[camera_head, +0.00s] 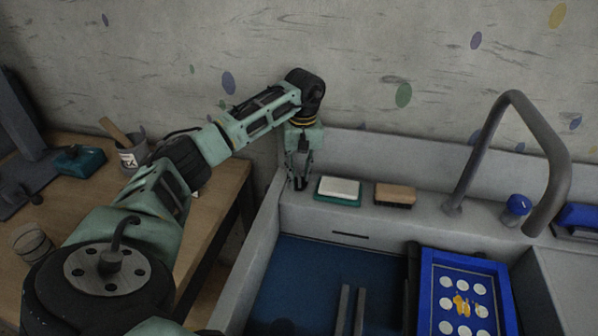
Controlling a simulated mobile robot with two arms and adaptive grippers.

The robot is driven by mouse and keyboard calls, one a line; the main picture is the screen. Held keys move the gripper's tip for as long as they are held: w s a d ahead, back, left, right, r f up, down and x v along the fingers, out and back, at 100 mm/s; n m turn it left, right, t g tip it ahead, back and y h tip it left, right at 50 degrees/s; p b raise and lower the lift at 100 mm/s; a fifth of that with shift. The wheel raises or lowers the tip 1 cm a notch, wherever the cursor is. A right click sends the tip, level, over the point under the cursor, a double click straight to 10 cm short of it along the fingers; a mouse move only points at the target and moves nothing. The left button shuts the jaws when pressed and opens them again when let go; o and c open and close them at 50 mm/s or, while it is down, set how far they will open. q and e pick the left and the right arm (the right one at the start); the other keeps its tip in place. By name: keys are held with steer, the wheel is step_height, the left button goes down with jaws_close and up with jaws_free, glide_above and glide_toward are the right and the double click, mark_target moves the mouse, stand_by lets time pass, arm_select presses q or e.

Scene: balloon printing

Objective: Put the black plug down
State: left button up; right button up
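My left gripper (299,181) points straight down at the left back corner of the sink's rear ledge (425,212). Its fingers look close together, with a small dark shape at the tips. That shape may be the black plug or the dark fingertips themselves; I cannot tell which. The tips are at or just above the ledge; contact is not clear. I cannot make out the black plug for certain anywhere else. My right gripper is not in view.
Right of the gripper on the ledge are a white-topped green block (339,188) and a brown-topped brush (395,194), then a grey tap (548,140). A blue printing frame (427,300) stands in the sink. A wooden table (225,190) is at left.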

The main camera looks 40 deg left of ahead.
arm_select(q)
step_height(320, 180, up, 12)
steer(key=shift+w+d+r, duration=0.15)
steer(key=shift+w+d, duration=0.05)
steer(key=shift+w, duration=0.05)
steer(key=shift+b, duration=0.3)
stand_by(0.4)
